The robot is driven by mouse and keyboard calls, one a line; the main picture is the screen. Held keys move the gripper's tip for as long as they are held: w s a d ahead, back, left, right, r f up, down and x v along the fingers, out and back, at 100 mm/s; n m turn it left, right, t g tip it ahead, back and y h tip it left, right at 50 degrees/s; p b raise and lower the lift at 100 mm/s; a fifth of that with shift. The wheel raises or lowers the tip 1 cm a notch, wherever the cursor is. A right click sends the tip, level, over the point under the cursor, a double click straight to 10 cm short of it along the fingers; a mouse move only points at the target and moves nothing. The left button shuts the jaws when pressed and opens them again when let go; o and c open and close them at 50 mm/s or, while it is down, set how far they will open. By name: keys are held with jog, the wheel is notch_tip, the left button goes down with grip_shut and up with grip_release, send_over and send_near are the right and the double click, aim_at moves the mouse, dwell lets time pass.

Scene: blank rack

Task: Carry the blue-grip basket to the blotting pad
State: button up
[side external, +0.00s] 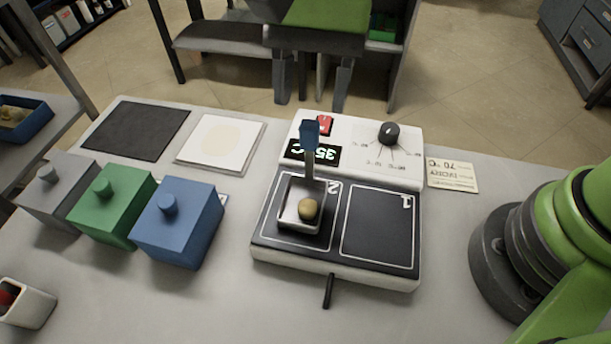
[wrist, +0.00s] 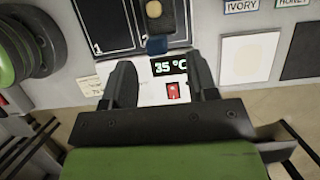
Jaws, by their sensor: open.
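The basket (side external: 290,226) is a small metal tray on square 2 of the hotplate, with a tan round lump (side external: 309,208) in it. Its upright handle ends in a blue grip (side external: 310,134), which also shows in the wrist view (wrist: 157,46). My gripper (side external: 311,100) is open and empty. In the wrist view its two fingers (wrist: 160,72) stand wide apart, with the blue grip just beyond the gap between their tips. A white pad (side external: 249,153) with a cream round patch, apparently the blotting pad, lies left of the hotplate.
The hotplate (side external: 381,227) has an empty square 1, a display (side external: 313,153) reading 35 °C, a red switch (side external: 325,124) and a black dial (side external: 388,133). A dark mat (side external: 135,130) lies far left. Grey (side external: 60,200), green (side external: 110,209) and blue (side external: 178,228) knobbed boxes stand before the pads.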

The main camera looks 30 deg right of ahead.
aim_at(310, 120)
jog(key=x, duration=0.4)
jog(key=shift+s+f, duration=0.25)
jog(key=shift+f, duration=0.1)
grip_shut()
jog(key=shift+r, duration=0.1)
